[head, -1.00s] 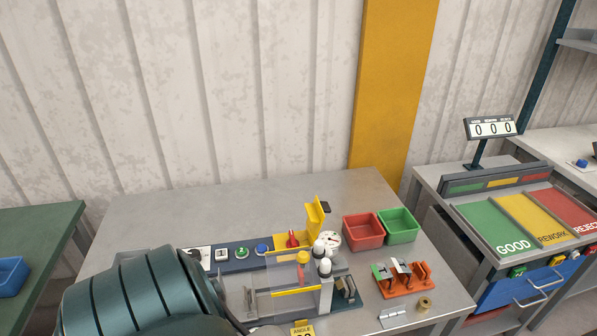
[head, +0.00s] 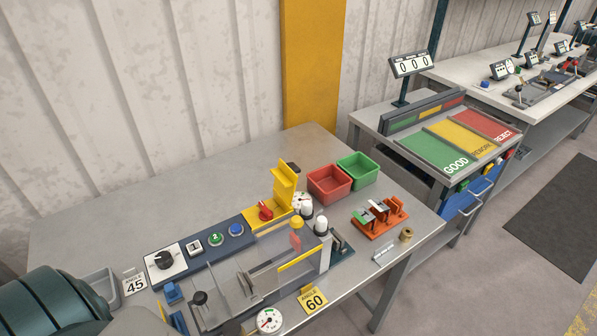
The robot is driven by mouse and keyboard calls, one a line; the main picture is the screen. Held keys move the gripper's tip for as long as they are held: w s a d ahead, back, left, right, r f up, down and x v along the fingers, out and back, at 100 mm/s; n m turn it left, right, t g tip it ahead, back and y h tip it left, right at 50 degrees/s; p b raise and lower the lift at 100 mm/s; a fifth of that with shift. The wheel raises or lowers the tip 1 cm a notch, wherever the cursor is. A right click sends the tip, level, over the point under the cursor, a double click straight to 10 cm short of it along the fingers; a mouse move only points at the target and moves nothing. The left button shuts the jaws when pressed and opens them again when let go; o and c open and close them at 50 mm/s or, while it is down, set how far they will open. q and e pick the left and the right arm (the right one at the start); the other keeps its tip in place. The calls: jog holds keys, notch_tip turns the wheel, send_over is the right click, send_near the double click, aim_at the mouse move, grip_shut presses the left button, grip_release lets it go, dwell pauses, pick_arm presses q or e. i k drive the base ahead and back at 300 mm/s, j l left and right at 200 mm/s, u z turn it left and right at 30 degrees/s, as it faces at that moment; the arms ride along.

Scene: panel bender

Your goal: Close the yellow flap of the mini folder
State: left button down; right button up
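The yellow flap (head: 285,178) stands upright, open, at the back of the machine on the grey table. A red knob (head: 265,211) sits on the yellow base in front of it. The mini folder seems to be this bench machine, with a grey bed (head: 235,283), a clear guard and white-capped posts (head: 321,226). Neither of my grippers shows; a dark green arm part of mine fills the lower left corner, well away from the flap.
Red (head: 329,184) and green (head: 357,170) bins stand right of the flap. An orange fixture (head: 379,218) and a brass ring (head: 406,235) lie nearer the table's right edge. A control strip (head: 205,246) runs left of the flap. The table's back left is clear.

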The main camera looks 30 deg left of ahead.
aim_at(286, 178)
jog(key=i+l+u, duration=0.1)
jog(key=l+u, duration=0.15)
jog(key=l, duration=0.9)
jog(key=l+u, duration=0.25)
jog(key=l, duration=0.85)
